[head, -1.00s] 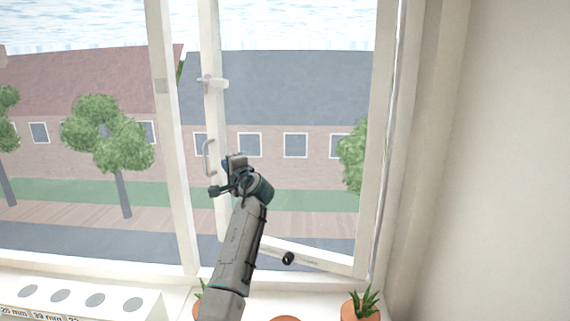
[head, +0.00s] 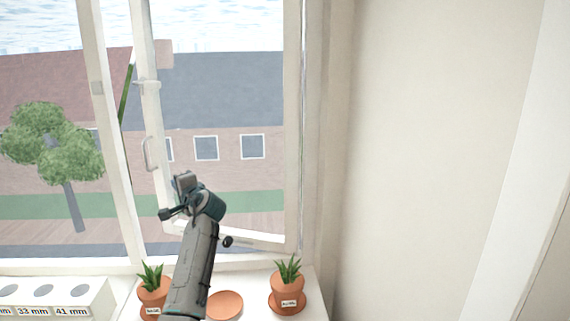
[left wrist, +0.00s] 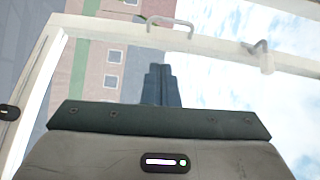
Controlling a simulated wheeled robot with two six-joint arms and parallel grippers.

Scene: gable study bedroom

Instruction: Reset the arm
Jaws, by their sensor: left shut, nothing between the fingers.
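My left gripper (head: 166,214) is at the end of my left arm, which rises from the bottom of the head view. It is in front of the window sash (head: 272,239), below the sash's pale handle (head: 149,154), and looks apart from the handle. In the left wrist view the fingers (left wrist: 162,86) are together with nothing between them. The handle (left wrist: 170,22) shows there beyond the fingertips, and a pale latch (left wrist: 262,57) lies to the right. My right gripper is not in view.
The sash stands ajar. A dark knob (head: 228,241) is beside my forearm. On the sill are a left potted plant (head: 153,292), an orange saucer (head: 225,305), a right potted plant (head: 287,285) and a white holed block (head: 95,296). Bare wall (head: 430,150) fills the right.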

